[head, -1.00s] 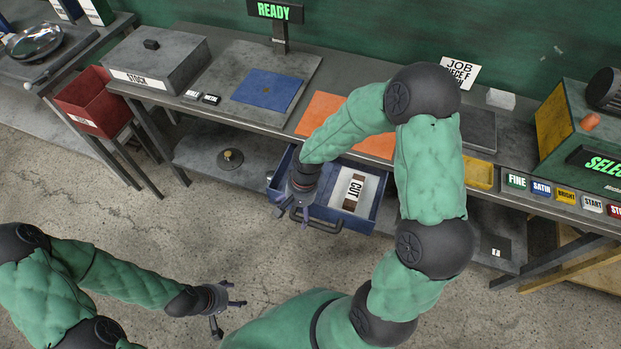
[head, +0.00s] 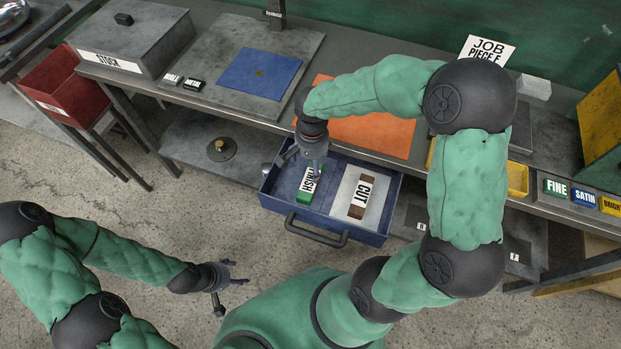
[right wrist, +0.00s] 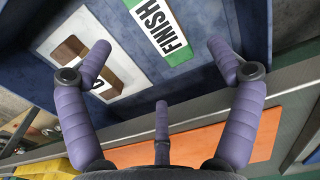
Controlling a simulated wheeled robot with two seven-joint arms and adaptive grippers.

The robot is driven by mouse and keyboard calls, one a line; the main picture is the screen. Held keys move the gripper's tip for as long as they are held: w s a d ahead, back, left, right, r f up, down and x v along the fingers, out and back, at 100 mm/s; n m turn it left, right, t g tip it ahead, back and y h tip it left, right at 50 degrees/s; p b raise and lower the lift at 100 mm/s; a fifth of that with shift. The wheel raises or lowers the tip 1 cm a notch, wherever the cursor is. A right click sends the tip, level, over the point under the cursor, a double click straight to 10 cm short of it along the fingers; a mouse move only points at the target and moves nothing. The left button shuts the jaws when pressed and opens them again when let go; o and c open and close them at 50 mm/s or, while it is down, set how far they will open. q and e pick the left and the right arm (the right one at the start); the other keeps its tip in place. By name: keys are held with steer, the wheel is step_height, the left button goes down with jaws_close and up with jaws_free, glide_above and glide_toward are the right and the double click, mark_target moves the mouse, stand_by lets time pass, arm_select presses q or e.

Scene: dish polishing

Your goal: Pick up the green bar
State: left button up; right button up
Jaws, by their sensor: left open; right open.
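The green bar (head: 304,196), with a white FINISH label, lies in the left part of the open blue drawer (head: 269,203). In the right wrist view the green bar (right wrist: 179,56) shows near the top centre, its upper end cut off. My right gripper (head: 306,160) is open and empty above the bar's far end, which it partly hides in the head view. In the right wrist view its open fingers (right wrist: 160,62) spread around the space below the bar, not touching it. My left gripper (head: 232,284) is open and empty, low and left, away from the drawer.
A brown CUT bar (head: 358,211) lies on a white sheet (head: 375,212) to the right in the drawer. The drawer handle (head: 316,238) sticks out in front. The bench edge and an orange mat (head: 375,135) are just behind my right gripper.

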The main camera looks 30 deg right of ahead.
mark_target(312, 180)
steer(key=shift+s+f, duration=0.1)
steer(key=shift+f, duration=0.25)
step_height(312, 180, down, 5)
steer(key=shift+r+b, duration=0.1)
steer(key=shift+b, duration=0.8)
steer(key=f, duration=0.1)
steer(key=f+b, duration=0.1)
steer(key=f, duration=0.1)
steer(key=f+b, duration=0.1)
steer(key=f, duration=0.1)
steer(key=shift+s+d+f, duration=0.1)
steer(key=shift+s, duration=0.15)
steer(key=c, duration=1.6)
